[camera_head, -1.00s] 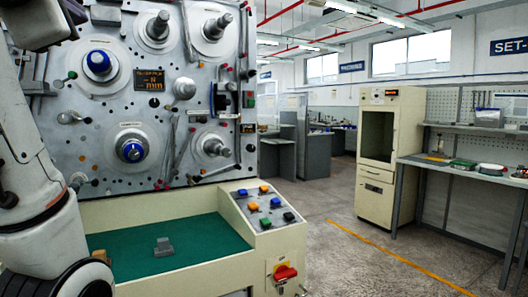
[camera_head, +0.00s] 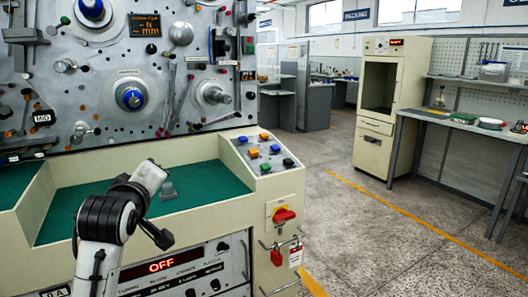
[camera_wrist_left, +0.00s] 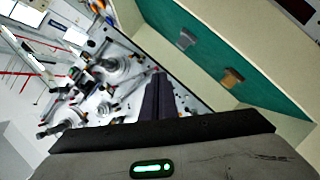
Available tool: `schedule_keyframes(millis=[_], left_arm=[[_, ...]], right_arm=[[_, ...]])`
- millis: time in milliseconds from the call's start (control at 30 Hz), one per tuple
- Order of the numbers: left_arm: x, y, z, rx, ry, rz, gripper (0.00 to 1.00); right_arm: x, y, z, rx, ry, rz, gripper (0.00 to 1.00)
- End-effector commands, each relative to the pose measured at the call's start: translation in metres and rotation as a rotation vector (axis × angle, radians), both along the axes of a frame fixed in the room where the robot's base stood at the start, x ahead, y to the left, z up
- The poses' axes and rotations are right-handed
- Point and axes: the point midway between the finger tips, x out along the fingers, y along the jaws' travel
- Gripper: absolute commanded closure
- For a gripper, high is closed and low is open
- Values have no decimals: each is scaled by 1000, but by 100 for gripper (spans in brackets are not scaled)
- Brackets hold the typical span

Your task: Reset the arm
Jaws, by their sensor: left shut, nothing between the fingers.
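My left arm (camera_head: 100,222) rises from the bottom left in the head view, bent in front of the machine's tray. Its wrist end is over or near the tray's front edge; I cannot make out the fingers there. In the left wrist view my left gripper (camera_wrist_left: 158,97) shows dark fingers together, with nothing held. They point toward the spindle panel, which appears tilted. My right gripper is not in view.
The upright panel (camera_head: 185,98) carries a blue-centred spindle (camera_head: 131,98) and several knobs. A grey block (camera_head: 168,191) lies on the green tray (camera_head: 215,178); a tan block (camera_wrist_left: 232,77) shows in the wrist view. Coloured buttons (camera_head: 264,150) and a red switch (camera_head: 284,215) are right. The floor is open.

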Motion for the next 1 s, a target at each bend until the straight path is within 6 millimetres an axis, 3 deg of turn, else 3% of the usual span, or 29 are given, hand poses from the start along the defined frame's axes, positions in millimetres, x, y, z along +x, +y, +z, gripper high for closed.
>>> schedule_keyframes(millis=[33, 167, 267, 367, 500, 633, 800, 900, 1000], left_arm=[[-6, -4, -47, 64, 56, -36, 100], [-32, -16, -143, 222, 158, -147, 100], [-64, -26, -212, 330, 228, -240, 100], [-106, -36, -277, 427, 292, -339, 100], [-179, -51, -355, 543, 369, -483, 100], [-254, -64, -410, 629, 422, -614, 100], [-332, -75, -448, 699, 458, -736, 100], [-357, -78, -457, 721, 466, -776, 100], [-366, -80, -460, 729, 469, -791, 100]], right_arm=[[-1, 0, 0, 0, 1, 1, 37], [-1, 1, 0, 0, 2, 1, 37], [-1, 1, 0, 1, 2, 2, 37], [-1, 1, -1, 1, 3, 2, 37], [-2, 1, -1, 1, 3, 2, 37], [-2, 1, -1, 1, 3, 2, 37], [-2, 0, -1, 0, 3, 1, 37], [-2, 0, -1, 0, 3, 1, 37], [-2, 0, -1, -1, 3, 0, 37]])
